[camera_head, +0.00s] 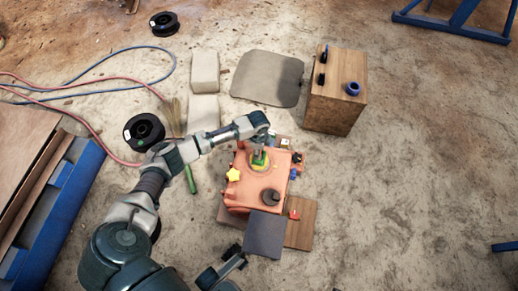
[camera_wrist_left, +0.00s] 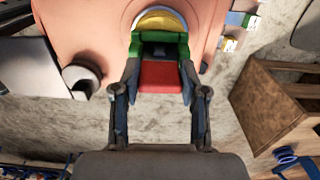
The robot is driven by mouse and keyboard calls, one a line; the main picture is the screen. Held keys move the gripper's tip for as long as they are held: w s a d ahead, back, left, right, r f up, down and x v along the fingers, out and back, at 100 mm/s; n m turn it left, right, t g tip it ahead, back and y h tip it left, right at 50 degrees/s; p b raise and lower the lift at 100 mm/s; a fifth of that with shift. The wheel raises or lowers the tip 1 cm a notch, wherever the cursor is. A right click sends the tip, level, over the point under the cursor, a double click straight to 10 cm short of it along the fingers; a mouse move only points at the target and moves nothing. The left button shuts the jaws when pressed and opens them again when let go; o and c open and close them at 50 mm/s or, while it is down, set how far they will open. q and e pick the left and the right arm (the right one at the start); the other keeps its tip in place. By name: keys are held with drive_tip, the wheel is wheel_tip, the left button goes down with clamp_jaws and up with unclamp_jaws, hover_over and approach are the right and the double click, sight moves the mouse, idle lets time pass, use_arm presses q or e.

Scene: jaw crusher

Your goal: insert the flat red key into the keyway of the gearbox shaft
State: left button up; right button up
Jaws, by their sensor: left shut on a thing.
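The orange gearbox (camera_head: 240,192) stands on the ground near the middle of the head view, and its top fills the upper part of the left wrist view (camera_wrist_left: 100,25). A yellow ring (camera_wrist_left: 160,18) is around the shaft spot. My left gripper (camera_head: 260,155) is over this ring. In the left wrist view, the gripper (camera_wrist_left: 160,58) is shut on a flat red piece (camera_wrist_left: 160,76), which looks like the key. Green parts show at the fingertips, against the ring. The keyway is hidden, so I cannot tell whether the key is in it.
A yellow star knob (camera_head: 233,174) and a dark round knob (camera_head: 271,197) rise from the gearbox. A dark grey plate (camera_head: 264,236) and wooden board (camera_head: 302,235) lie in front. A wooden box (camera_head: 335,107) stands behind right.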

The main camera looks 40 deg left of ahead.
use_arm(q)
drive_tip(key=shift+f, duration=0.15)
drive_tip(key=o, duration=1.4)
drive_tip(key=shift+c, duration=0.2)
drive_tip(key=shift+r, duration=0.4)
wheel_tip(320, 180, up, 11)
